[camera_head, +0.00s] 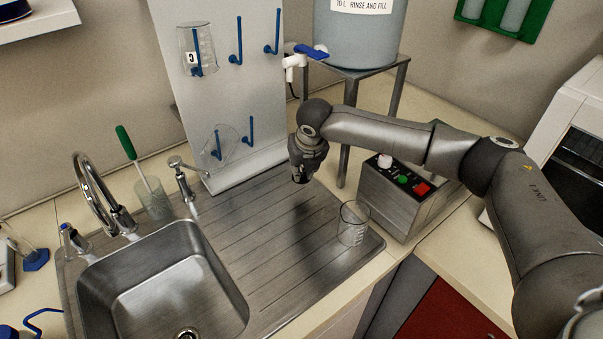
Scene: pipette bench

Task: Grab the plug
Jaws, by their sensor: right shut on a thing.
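My right gripper (301,178) hangs in the air over the ribbed drainboard (262,235), pointing down, in front of the hook board. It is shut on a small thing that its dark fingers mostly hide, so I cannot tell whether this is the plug. I cannot make out a plug anywhere else. The sink basin (150,285) is to the left, with its drain (187,333) partly cut off at the bottom edge. My left gripper is out of view.
A glass beaker (353,222) stands on the drainboard's right end, beside a control box (400,195). The hook board (228,80) holds glassware behind. A tank (361,35) with a blue-handled tap stands on a metal stand. A faucet (95,190) rises behind the sink.

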